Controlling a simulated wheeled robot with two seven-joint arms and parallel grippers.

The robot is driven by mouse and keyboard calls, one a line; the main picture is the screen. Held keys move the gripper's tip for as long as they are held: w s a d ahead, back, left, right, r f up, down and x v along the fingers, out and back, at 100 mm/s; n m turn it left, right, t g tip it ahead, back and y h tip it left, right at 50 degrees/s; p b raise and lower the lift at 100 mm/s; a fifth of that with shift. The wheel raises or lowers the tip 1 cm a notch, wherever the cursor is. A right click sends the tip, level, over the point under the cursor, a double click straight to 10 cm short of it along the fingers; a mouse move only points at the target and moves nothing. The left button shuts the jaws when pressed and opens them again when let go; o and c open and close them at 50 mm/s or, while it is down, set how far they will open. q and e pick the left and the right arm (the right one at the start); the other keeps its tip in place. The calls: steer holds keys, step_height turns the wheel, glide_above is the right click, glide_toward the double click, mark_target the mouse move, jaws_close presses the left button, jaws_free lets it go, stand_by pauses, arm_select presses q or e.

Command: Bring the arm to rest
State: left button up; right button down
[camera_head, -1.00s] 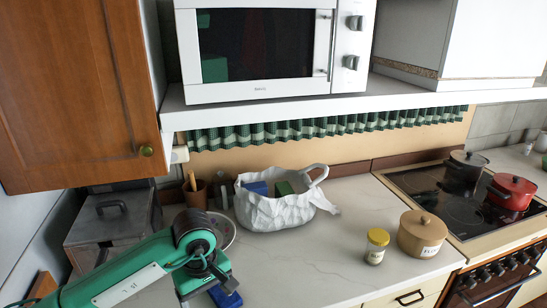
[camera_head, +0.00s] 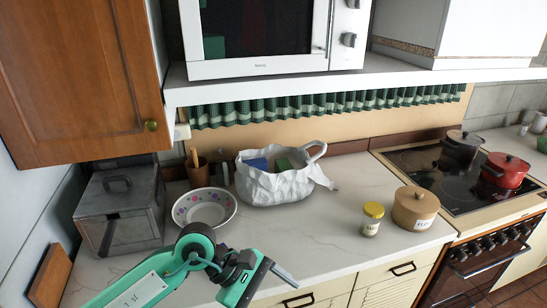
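My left arm comes in from the lower left, teal with dark joints. Its gripper (camera_head: 284,276) is over the front edge of the counter, near the bottom of the view. A grey finger points right; I cannot tell whether the gripper is open or shut, and no held object shows. My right gripper is not in view.
On the counter (camera_head: 320,225) stand a white bag (camera_head: 275,188) with blue and green items, a flowered bowl (camera_head: 205,207), a grey metal box (camera_head: 120,212), a yellow-lidded jar (camera_head: 371,219) and a wooden canister (camera_head: 415,208). A microwave (camera_head: 262,67) sits above. The counter's middle is clear.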

arm_select(q)
steer(key=s+d+r+n+t+h, duration=0.2)
steer(key=d+r+n+h, duration=0.2)
steer(key=r+n+h, duration=0.7)
steer(key=w+a+r+n+t, duration=0.5)
steer(key=a+n+t, duration=0.1)
steer(key=n+t, duration=0.6)
steer(key=w+a+f+n+t+y, duration=0.2)
steer(key=a+n+t+y, duration=0.35)
steer(key=n, duration=0.35)
steer(key=w+a+f+n+t+y, duration=0.3)
steer(key=a+n+t+y, duration=0.1)
steer(key=n+y, duration=0.35)
steer(key=s+a+f+n+g+y, duration=0.1)
steer(key=a+f+n+g+y, duration=0.3)
steer(key=a+f+n+y, duration=0.55)
steer(key=s+a+f+n+g+h, duration=0.2)
steer(key=s+f+n+g, duration=1.05)
steer(key=s+f, duration=0.85)
step_height(320, 180, down, 30)
steer(key=s+m+g, duration=0.1)
steer(key=m+g, duration=0.1)
steer(key=s+a+f, duration=0.2)
steer(key=s+f, duration=0.7)
steer(key=s+a+f+g, duration=0.1)
steer(key=s+f, duration=0.9)
steer(key=shift+s+a+f+g, duration=0.15)
steer(key=shift+s+a+g, duration=0.15)
steer(key=shift+a, duration=0.05)
